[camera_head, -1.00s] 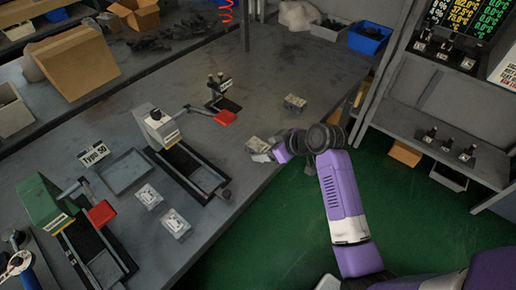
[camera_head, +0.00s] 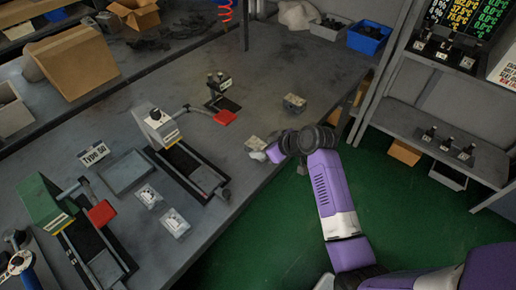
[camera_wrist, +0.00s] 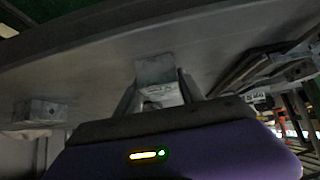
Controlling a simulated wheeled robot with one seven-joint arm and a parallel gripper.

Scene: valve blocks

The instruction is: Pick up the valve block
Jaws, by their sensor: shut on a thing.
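A small grey metal valve block (camera_head: 255,143) is near the right edge of the grey workbench in the head view. My gripper (camera_head: 260,154) reaches it from the right, low over the bench, and its fingertips are partly hidden by the wrist. In the wrist view the same block (camera_wrist: 155,70) sits between the two fingers of my gripper (camera_wrist: 158,92), which are shut on it. I cannot tell whether it is clear of the bench. A second valve block (camera_head: 294,103) stands farther back, apart from my gripper.
Two pale blocks (camera_head: 149,196) (camera_head: 175,222) lie at the bench front. Clamp fixtures (camera_head: 160,130) (camera_head: 45,205) and a grey tray (camera_head: 126,171) stand to the left. A blue bin (camera_head: 369,37) is at the back. A shelf rack (camera_head: 440,110) stands right of the green floor.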

